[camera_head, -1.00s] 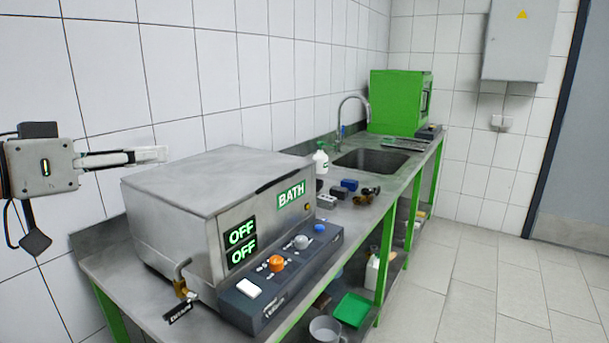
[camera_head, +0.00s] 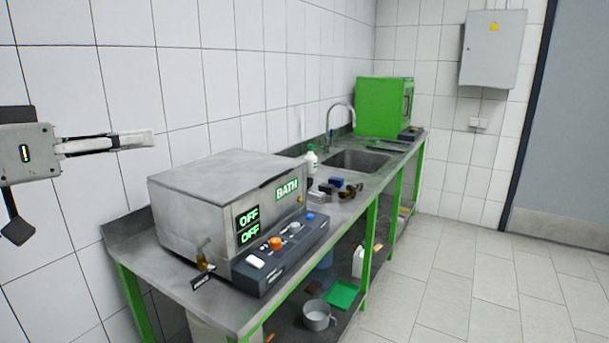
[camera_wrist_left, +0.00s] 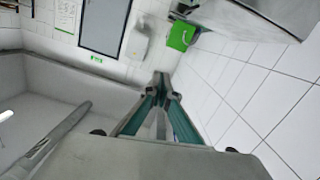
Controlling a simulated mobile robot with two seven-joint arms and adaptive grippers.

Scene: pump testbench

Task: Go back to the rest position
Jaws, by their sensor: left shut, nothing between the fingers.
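My left gripper (camera_head: 146,139) is at the left edge of the head view, raised in front of the tiled wall. Its fingers are together, with nothing between them, and point right. It is apart from the steel bath unit (camera_head: 215,190), which stands to its lower right on the bench. In the left wrist view the closed fingers (camera_wrist_left: 160,82) show in the middle, with the room beyond them. My right gripper is in neither view.
The steel bench (camera_head: 135,235) runs along the wall to a sink (camera_head: 355,160) with a tap and a green box (camera_head: 380,108). Small dark parts and a white bottle (camera_head: 311,158) stand behind the bath. A pot (camera_head: 317,315) sits on the shelf below. The floor at right is clear.

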